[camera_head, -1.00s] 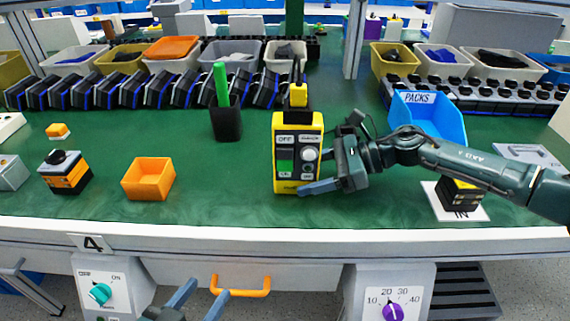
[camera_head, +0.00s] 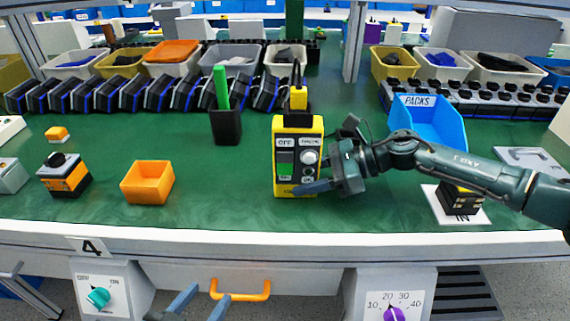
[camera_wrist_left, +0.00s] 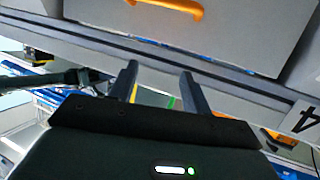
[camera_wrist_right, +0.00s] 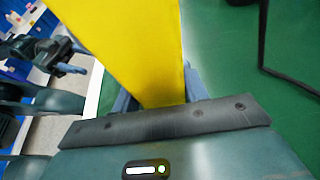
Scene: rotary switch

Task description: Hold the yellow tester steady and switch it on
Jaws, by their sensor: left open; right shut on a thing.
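The yellow tester (camera_head: 285,187) stands upright on the green bench top in the head view. Its front has an OFF label, a green screen and a round light knob (camera_head: 309,157). My right gripper (camera_head: 318,184) is shut on the tester's lower part from the right side. In the right wrist view the tester's yellow body (camera_wrist_right: 135,50) fills the space between the fingers. My left gripper (camera_head: 197,297) is open and empty, low in front of the bench edge. Its two spread fingers also show in the left wrist view (camera_wrist_left: 160,85).
An orange tray (camera_head: 147,187) and a black-orange device (camera_head: 64,178) stand left of the tester. A black holder with a green stick (camera_head: 226,127) is behind it. A blue PACKS bin (camera_head: 440,115) is at right. An orange drawer handle (camera_head: 240,290) is below the edge.

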